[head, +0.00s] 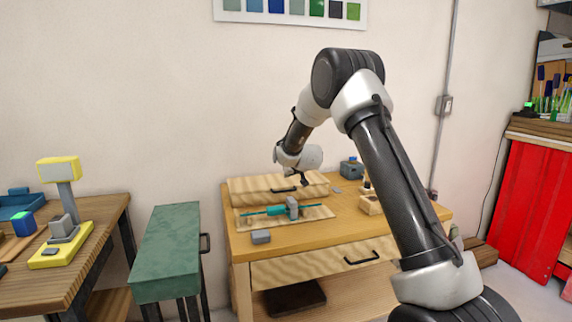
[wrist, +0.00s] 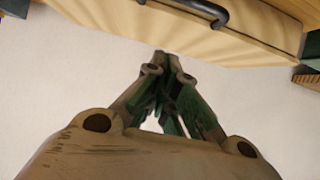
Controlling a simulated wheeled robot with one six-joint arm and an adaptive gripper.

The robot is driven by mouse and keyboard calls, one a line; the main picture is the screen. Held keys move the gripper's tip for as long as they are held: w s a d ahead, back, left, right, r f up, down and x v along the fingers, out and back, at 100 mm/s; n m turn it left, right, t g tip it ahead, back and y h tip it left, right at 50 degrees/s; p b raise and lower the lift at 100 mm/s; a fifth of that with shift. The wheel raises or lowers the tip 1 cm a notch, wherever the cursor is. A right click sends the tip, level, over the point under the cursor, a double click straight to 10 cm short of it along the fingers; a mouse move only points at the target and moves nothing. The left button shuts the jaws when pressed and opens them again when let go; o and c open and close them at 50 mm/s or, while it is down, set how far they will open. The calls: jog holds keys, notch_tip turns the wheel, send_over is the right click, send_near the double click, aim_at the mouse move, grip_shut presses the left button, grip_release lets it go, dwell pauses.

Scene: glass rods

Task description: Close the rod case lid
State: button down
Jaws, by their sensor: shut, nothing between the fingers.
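The rod case lid is the pale wooden panel (head: 250,190) with a dark handle (head: 285,190), at the back of the workbench. It seems to stand raised behind a wooden tray-like part (head: 318,213), though its exact angle is hard to tell. A teal rod-like piece (head: 277,211) and a grey block (head: 292,207) are on that part. My gripper (head: 303,179) is near the lid's upper edge, right of the handle. In the wrist view the shut, empty gripper (wrist: 167,58) points close to the edge of the panel (wrist: 190,35) with the handle (wrist: 205,10); contact cannot be told.
A small grey block (head: 261,237) lies at the bench's front left. Small wooden blocks (head: 370,205) and a blue-grey box (head: 351,169) stand to the right. A green stool-like table (head: 168,245) is left of the bench. The wall (head: 130,100) is close behind.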

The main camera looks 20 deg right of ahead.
jog(key=shift+s+d+f, duration=0.1)
jog(key=shift+s+f, duration=0.2)
jog(key=shift+f, duration=0.65)
jog(key=shift+s+f, duration=0.35)
jog(key=shift+f, duration=0.55)
jog(key=shift+s+d+f, duration=0.1)
jog(key=shift+s+f, duration=0.2)
jog(key=shift+f, duration=0.65)
jog(key=shift+s+r, duration=0.1)
